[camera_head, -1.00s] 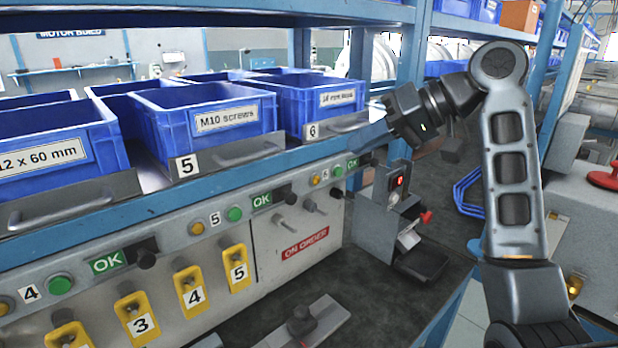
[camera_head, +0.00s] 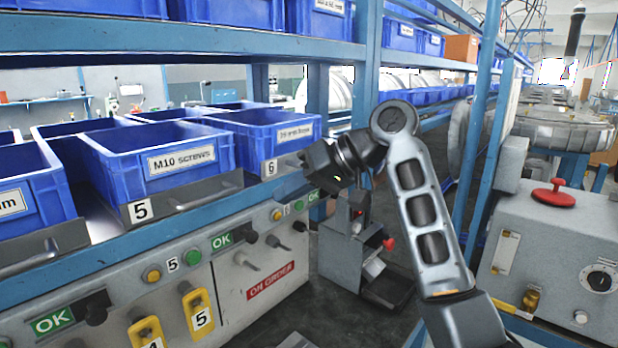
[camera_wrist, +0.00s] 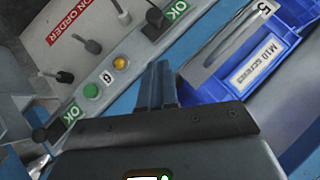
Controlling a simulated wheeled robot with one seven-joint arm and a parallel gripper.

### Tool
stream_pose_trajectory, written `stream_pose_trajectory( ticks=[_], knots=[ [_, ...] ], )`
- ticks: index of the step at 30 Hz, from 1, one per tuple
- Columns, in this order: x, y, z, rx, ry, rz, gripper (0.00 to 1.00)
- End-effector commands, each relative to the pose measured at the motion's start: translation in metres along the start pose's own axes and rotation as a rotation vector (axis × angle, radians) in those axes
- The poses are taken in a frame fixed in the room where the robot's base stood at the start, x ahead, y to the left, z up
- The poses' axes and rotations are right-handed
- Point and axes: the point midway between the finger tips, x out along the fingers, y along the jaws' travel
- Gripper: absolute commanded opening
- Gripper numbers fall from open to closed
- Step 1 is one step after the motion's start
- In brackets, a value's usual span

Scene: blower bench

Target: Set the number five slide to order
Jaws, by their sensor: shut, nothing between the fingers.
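The number five slide is a strip on the bench's front panel with a green OK plate (camera_head: 224,237) showing and a black knob (camera_head: 251,237) at its right. A label 5 (camera_head: 172,264) sits to its left. In the wrist view the same knob (camera_wrist: 154,17) and OK plate (camera_wrist: 180,8) show at the top edge. My gripper (camera_head: 286,189) is in front of the number 6 bin, above and to the right of this slide, apart from it. In the wrist view its fingers (camera_wrist: 158,84) are together and empty.
The number six slide's OK plate (camera_head: 313,196) is just below my gripper. Blue bins, including the M10 screws bin (camera_head: 165,160), stand on the blue rack above. Levers (camera_head: 246,261) and a red ON ORDER sign (camera_head: 270,281) lie below. A grey device (camera_head: 345,255) stands right.

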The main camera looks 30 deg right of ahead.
Motion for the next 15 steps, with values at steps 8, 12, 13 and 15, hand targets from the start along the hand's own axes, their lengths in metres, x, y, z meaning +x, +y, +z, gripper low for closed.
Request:
stream_pose_trajectory(
  ticks=[8, 12, 13, 15],
  knots=[
    [0.041, 0.000, 0.015, 0.002, -0.002, -0.001, 0.00],
    [0.050, 0.000, 0.024, 0.000, -0.001, 0.000, 0.00],
    [0.052, 0.000, 0.025, 0.000, 0.000, 0.000, 0.00],
    [0.054, 0.000, 0.028, 0.000, 0.000, 0.000, 0.00]
  ],
)
